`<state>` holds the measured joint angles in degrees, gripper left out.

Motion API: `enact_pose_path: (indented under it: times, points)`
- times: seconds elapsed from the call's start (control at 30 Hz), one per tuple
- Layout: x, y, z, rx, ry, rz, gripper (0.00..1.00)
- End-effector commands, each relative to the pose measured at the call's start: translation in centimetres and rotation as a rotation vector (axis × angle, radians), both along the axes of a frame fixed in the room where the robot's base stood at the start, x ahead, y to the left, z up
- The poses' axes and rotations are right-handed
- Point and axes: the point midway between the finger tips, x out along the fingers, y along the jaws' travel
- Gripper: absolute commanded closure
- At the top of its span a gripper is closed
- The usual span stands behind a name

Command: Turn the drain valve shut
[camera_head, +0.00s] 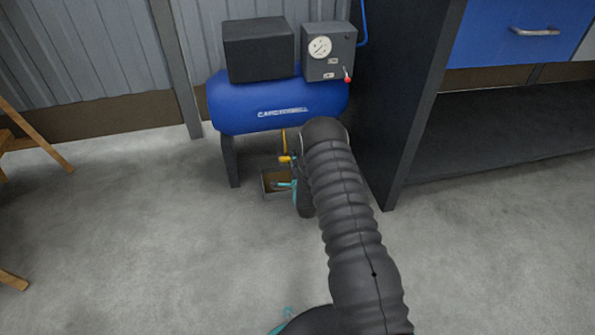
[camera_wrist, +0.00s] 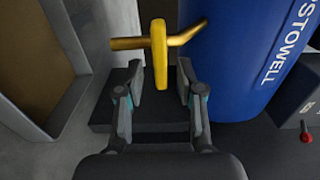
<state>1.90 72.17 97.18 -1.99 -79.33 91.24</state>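The drain valve's yellow lever (camera_wrist: 159,40) stands out from a brass-yellow pipe (camera_wrist: 187,34) under the blue compressor tank (camera_head: 275,103). In the head view the lever (camera_head: 285,159) is small and partly hidden by my gripper. My gripper (camera_wrist: 160,77) is open, one finger on each side of the lever's near end in the wrist view. A gap shows on both sides, so neither finger appears to press on it. In the head view my gripper (camera_head: 284,172) points left beneath the tank, mostly hidden by my arm.
A dark bench side panel (camera_head: 392,110) rises close on the right. The floor at left is clear, with wooden legs (camera_head: 40,145) at the edge.

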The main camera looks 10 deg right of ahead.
Motion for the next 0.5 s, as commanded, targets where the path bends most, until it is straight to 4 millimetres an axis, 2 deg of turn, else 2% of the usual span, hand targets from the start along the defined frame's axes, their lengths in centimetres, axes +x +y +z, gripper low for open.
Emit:
enact_pose_path:
  times: [0.3, 0.5]
  points:
    - [-6.1, -0.1, -0.1, 0.0, 0.004, -0.002, 0.62]
    - [-9.3, -0.2, 0.0, 0.0, 0.001, -0.003, 0.62]
